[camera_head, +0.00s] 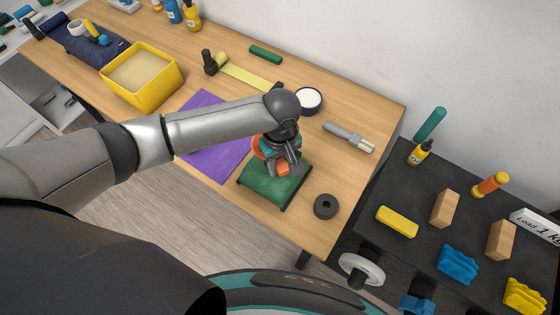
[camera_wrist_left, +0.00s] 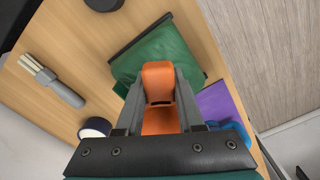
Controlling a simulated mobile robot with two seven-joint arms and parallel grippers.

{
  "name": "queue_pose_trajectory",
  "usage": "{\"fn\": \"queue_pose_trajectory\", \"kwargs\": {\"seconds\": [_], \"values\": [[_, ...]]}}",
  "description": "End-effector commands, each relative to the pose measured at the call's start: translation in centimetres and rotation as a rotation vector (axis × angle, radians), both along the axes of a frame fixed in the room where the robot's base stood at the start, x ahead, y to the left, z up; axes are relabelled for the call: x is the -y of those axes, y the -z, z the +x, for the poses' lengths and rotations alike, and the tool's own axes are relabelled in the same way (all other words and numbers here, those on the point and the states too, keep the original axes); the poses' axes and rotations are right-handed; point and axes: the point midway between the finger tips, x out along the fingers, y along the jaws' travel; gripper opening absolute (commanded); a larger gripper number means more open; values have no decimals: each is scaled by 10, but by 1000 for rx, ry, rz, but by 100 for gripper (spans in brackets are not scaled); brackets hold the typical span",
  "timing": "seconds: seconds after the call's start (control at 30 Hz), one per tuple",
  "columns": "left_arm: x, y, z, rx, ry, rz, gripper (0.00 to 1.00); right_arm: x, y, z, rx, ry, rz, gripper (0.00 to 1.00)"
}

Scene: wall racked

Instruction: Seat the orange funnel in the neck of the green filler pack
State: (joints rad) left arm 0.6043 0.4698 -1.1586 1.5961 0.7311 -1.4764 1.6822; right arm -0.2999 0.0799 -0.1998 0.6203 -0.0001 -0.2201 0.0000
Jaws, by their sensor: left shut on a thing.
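The orange funnel (camera_wrist_left: 158,82) is between the fingers of my left gripper (camera_wrist_left: 160,101), which is shut on it. In the head view the left gripper (camera_head: 287,163) is over the green filler pack (camera_head: 274,191), with orange parts of the funnel (camera_head: 282,169) showing around the fingers. The green pack lies flat near the table's front edge and also shows beyond the funnel in the wrist view (camera_wrist_left: 150,58). The pack's neck is hidden by the gripper and funnel. I cannot tell whether the funnel touches the pack. My right gripper is not in view.
A purple mat (camera_head: 215,158) lies left of the pack. A black ring (camera_head: 325,206), a brush (camera_head: 349,137) and a round white-topped tub (camera_head: 308,100) stand nearby. A yellow bin (camera_head: 141,82) is at left. A dark side table (camera_head: 425,235) holds several items.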

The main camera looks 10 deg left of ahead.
Motion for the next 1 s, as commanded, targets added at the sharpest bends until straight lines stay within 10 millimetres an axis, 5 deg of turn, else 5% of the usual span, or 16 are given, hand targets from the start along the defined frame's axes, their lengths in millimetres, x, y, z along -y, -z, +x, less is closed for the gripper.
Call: {"fn": "queue_pose_trajectory", "kwargs": {"seconds": [0.23,0.27,0.53,1.0], "values": [[0,8,0,-1,-1,-1,0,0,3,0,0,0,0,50],[0,7,0,-1,0,-1,39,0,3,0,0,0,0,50],[0,7,0,0,0,0,69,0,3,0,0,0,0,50],[0,-11,0,1,0,-2,72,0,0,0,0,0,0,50]]}}
